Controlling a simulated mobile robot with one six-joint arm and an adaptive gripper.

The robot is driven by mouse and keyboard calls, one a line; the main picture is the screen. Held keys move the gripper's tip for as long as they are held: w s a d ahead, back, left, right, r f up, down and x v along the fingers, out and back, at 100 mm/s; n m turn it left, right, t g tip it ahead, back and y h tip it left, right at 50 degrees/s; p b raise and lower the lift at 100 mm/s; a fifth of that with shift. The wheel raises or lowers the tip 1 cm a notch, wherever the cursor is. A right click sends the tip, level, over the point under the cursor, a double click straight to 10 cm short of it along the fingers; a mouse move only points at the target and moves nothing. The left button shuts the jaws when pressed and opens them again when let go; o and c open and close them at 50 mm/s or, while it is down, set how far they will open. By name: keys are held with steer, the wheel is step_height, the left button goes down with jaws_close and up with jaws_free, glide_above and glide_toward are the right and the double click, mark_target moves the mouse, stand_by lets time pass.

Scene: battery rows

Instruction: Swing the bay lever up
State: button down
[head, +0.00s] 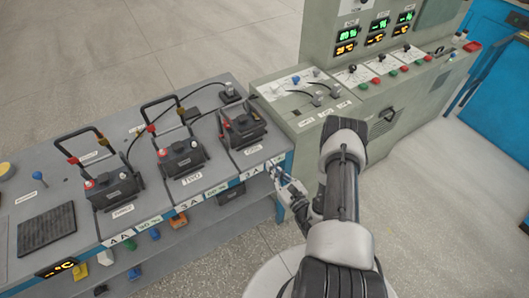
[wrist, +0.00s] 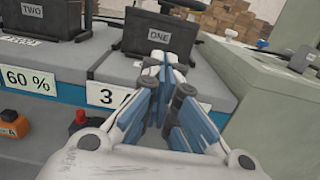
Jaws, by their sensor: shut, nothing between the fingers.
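My gripper (head: 284,178) is at the front edge of the bench, by the bay of the battery labelled ONE (head: 241,125). Its blue-padded fingers also show in the wrist view (wrist: 170,80), closed together and empty, in front of battery ONE (wrist: 160,37). No lever is clearly marked as the bay lever. A lever with a blue knob (head: 38,177) stands at the bench's left end. Another blue knob (head: 295,79) is on the grey console top. A dark handle (head: 384,116) is on the console's front face, partly beside my arm.
The bench (head: 225,176) carries batteries TWO (head: 181,159) and THREE (head: 112,187) with upright black handles. The grey console (head: 300,117) stands right of the bench, close to my arm. A lower shelf holds small coloured items. Floor (head: 455,185) is clear at the right.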

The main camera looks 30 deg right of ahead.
steer(key=w, duration=0.3)
steer(key=w+b, duration=0.1)
steer(key=w, duration=0.2)
steer(key=w+b, duration=0.1)
steer(key=w, duration=0.3)
steer(key=shift+a+r, duration=0.25)
steer(key=shift+r, duration=0.1)
step_height(320, 180, up, 3)
steer(key=shift+f, duration=0.2)
steer(key=shift+w+r, duration=0.15)
steer(key=shift+r, duration=0.4)
steer(key=shift+d, duration=0.1)
